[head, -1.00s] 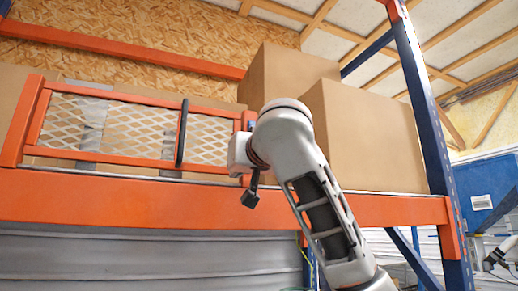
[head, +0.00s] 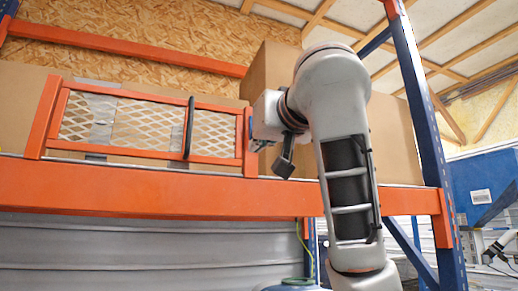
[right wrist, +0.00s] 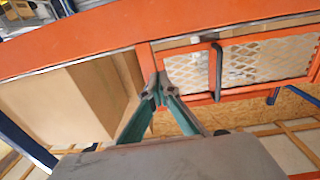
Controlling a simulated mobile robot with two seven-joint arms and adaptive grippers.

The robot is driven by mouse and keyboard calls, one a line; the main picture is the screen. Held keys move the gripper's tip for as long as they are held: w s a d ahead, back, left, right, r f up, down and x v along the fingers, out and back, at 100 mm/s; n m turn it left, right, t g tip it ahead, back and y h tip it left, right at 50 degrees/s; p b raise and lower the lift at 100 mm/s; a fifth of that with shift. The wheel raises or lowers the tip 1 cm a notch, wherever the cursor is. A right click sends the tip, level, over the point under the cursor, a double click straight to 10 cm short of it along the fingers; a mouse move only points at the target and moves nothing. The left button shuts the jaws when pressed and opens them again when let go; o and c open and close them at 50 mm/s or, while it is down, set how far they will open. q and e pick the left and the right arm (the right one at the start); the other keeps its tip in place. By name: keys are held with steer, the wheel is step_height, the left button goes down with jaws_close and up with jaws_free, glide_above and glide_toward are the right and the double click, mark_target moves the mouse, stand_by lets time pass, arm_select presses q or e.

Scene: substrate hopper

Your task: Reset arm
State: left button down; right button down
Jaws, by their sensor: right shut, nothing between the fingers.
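My right gripper (head: 254,138) is at the right end of an orange gate with mesh panels (head: 217,157) in the head view. The arm hides part of it, and its pale body is in front of the cardboard boxes. In the right wrist view its green-sided fingers (right wrist: 160,90) meet at the tips, shut and empty. They overlap the orange end post of the gate (right wrist: 147,61); whether they touch it I cannot tell. The gate has a dark upright handle (head: 189,127). My left gripper is in neither view.
The orange shelf beam (head: 150,191) runs across below the gate. Cardboard boxes (head: 397,135) stand on the shelf behind my arm. A blue rack upright (head: 424,120) stands to the right. A blue hopper-like unit (head: 485,185) is further right. A blue rounded top (head: 295,284) shows at the bottom.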

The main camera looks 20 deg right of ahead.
steer(key=w+a+f+g+y, duration=0.1)
steer(key=w+f, duration=0.4)
steer(key=f, duration=0.5)
steer(key=w+f+n+g+y, duration=0.1)
steer(key=w+f, duration=0.5)
steer(key=f, duration=0.3)
steer(key=w+a+f+g, duration=0.1)
steer(key=w+f, duration=0.4)
steer(key=f, duration=0.5)
step_height(320, 180, down, 32)
steer(key=w+g+y, duration=0.1)
steer(key=g, duration=0.1)
steer(key=s+d+f, duration=0.1)
steer(key=s+f, duration=0.4)
steer(key=f, duration=0.4)
steer(key=s+d+f+n+g, duration=0.1)
steer(key=s+f, duration=0.4)
steer(key=f, duration=0.3)
steer(key=s+f, duration=0.4)
steer(key=f, duration=0.5)
steer(key=s+f, duration=0.4)
steer(key=s, duration=0.4)
steer(key=s+d+f+n+g, duration=0.1)
steer(key=s+f, duration=0.4)
steer(key=s, duration=0.3)
steer(key=s+f+n, duration=0.1)
steer(key=s+f, duration=0.3)
steer(key=s, duration=0.5)
steer(key=shift+d+f, duration=0.15)
steer(key=shift+d, duration=0.25)
